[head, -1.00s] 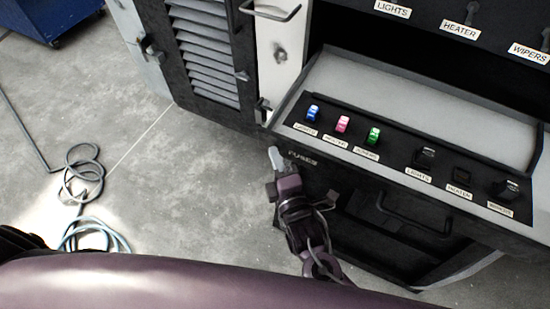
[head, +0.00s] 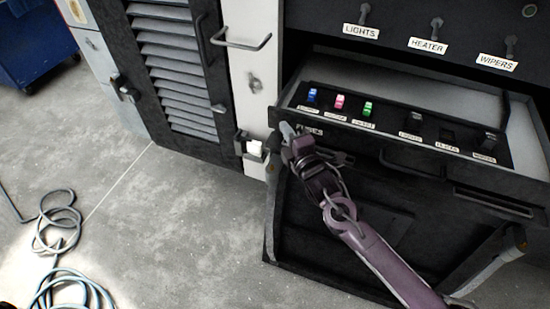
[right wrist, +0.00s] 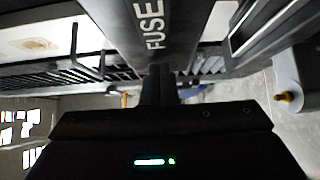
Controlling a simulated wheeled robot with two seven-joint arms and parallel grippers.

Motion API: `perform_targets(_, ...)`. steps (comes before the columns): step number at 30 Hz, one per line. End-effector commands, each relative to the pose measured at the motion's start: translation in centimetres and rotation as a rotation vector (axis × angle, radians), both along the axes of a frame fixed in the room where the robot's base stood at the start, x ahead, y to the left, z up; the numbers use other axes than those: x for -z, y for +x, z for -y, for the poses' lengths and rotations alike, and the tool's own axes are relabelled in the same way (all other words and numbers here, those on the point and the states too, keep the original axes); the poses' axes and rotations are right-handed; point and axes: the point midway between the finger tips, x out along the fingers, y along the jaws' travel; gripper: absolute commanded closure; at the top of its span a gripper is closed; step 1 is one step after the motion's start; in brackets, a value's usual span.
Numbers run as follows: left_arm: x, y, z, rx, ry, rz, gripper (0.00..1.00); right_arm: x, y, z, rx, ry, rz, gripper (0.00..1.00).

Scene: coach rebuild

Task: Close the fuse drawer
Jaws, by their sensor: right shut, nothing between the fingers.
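The fuse drawer (head: 432,162) is part way out of the dark cabinet at the right of the head view. Its front carries the word FUSES at the left end and a bar handle (head: 411,166). Blue, pink and green fuses (head: 339,102) and several dark ones stand in it above labels. My right gripper (head: 287,132) is shut and empty, its tip at the left end of the drawer front beside the word. In the right wrist view the drawer front (right wrist: 155,25) is right ahead of the fingers (right wrist: 158,88). My left gripper is out of view.
Labelled switches (head: 436,30) sit on the panel above the drawer. A louvred door (head: 180,75) and a white post with a handle (head: 240,42) stand to the left. A hose (head: 60,225) lies on the open floor, and a blue bin (head: 35,45) stands far left.

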Motion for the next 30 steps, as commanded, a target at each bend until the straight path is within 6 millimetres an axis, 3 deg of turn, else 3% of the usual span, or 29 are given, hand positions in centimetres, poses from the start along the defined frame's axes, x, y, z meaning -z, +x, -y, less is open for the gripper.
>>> perform_targets(3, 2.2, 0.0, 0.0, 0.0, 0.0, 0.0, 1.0, 0.5, 3.3, 1.0, 0.004, -0.002, 0.005, 1.0)
perform_targets(12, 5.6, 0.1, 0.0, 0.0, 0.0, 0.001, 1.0, 0.4, 9.0, 2.6, 0.002, -0.001, 0.002, 1.0)
perform_targets(19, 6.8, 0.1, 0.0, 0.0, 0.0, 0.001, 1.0, 0.2, 11.2, 3.2, 0.001, -0.001, 0.0, 1.0)
perform_targets(30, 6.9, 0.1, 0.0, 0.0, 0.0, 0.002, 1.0, -0.2, 11.9, 3.6, 0.005, 0.001, 0.004, 1.0)
